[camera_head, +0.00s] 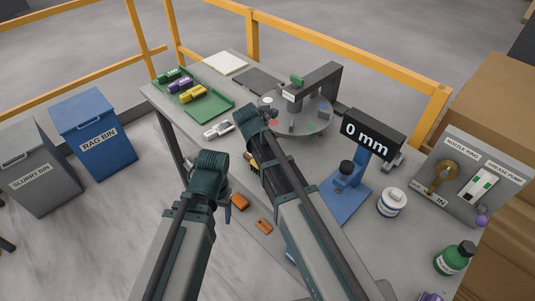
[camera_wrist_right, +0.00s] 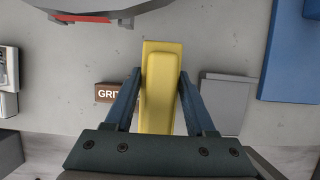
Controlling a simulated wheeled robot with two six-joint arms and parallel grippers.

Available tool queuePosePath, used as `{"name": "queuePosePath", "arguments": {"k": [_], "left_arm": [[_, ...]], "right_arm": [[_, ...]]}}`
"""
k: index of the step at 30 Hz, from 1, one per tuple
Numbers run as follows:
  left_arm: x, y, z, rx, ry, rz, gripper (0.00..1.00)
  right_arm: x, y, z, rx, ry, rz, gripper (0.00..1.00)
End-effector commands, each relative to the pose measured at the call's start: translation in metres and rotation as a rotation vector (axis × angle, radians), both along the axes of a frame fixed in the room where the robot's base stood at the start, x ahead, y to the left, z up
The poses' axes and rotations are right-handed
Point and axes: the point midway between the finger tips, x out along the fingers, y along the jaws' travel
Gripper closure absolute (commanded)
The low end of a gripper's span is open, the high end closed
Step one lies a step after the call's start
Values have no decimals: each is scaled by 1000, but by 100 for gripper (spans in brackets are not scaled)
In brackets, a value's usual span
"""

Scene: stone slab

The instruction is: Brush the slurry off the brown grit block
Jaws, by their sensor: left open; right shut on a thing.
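In the right wrist view my right gripper (camera_wrist_right: 160,115) is shut on a long yellow tool (camera_wrist_right: 160,85); no bristles show. A brown block (camera_wrist_right: 105,93) marked "GRI…" lies on the slab just left of the gripper, partly hidden by the left finger. No slurry can be made out on its visible face. In the head view my right arm covers much of this area, and only a bit of yellow (camera_head: 252,164) shows beside it. My left gripper (camera_head: 190,163) is open and empty near the table's near-left edge, its fingers mostly hidden by its wrist.
A round turntable (camera_head: 318,124) with a bridge stands at the back. A green tray (camera_head: 217,110) holds several coloured blocks. A blue gauge stand (camera_head: 345,196) reads "0 mm". Orange blocks (camera_head: 240,203) lie near the front edge. A slurry bin (camera_head: 35,175) and rag bin (camera_head: 95,138) stand left.

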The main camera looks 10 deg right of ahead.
Motion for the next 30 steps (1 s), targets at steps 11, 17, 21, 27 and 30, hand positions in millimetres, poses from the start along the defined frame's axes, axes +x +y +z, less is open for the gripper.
{"name": "queuePosePath", "arguments": {"k": [11, 17, 21, 27, 30], "left_arm": [[0, 0, -2, 0, 0, 0, 33], [0, 0, -2, 0, 0, 0, 33], [0, 0, -2, 0, 0, 0, 33], [0, 0, -1, 0, 0, 0, 33], [0, 0, 0, 0, 0, 0, 33]], "right_arm": [[-6, 8, -2, 0, -1, 0, 100], [-9, 13, -2, 0, 0, 0, 100], [-9, 14, -2, 1, 1, 0, 100], [-14, 20, -1, 1, 1, 1, 100], [-16, 24, 0, 1, 1, 0, 100]]}}
